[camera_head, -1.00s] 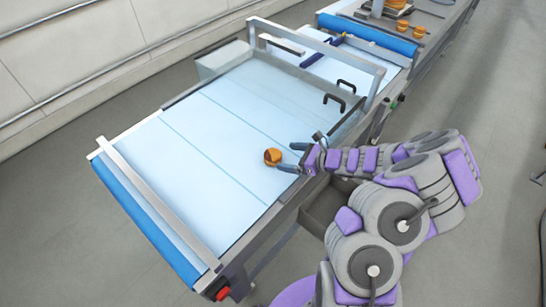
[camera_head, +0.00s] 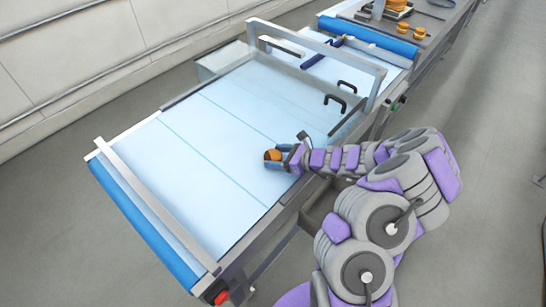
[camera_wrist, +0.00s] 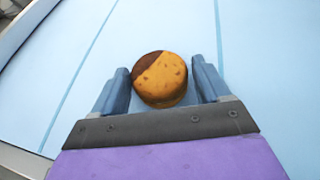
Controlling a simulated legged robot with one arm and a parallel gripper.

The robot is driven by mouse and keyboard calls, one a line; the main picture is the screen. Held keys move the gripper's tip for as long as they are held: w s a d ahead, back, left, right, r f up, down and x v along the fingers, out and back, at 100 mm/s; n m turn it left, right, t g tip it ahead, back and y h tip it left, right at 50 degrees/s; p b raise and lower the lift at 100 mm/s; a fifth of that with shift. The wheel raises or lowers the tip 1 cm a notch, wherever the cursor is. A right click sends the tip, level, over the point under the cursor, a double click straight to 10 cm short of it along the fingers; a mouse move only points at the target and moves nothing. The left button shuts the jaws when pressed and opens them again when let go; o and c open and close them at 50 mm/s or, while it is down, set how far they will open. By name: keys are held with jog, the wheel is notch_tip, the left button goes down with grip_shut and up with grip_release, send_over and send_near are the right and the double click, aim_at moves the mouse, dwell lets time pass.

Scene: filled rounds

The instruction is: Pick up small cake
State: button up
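The small cake (camera_head: 273,155) is a round, orange-brown puck with a darker patch on top. It sits on the light blue belt near its right side. My gripper (camera_head: 275,157) is low over the belt, coming in from the right, with its blue fingers around the cake. In the wrist view, the cake (camera_wrist: 160,79) is between the two fingertips (camera_wrist: 161,80) of my gripper. The left finger is very close to it and a narrow gap shows on the right, so the fingers do not look closed on it. Whether the left finger touches cannot be told.
The belt table (camera_head: 190,150) has a metal frame and a bar (camera_head: 155,205) across its near end. Several other round cakes (camera_head: 410,30) lie on the far table. The belt left of the cake is clear.

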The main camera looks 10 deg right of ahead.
aim_at(278, 156)
jog(key=c, duration=0.4)
jog(key=shift+c, duration=0.2)
notch_tip(278, 156, up, 18)
jog(key=p, duration=0.4)
jog(key=shift+p, duration=0.35)
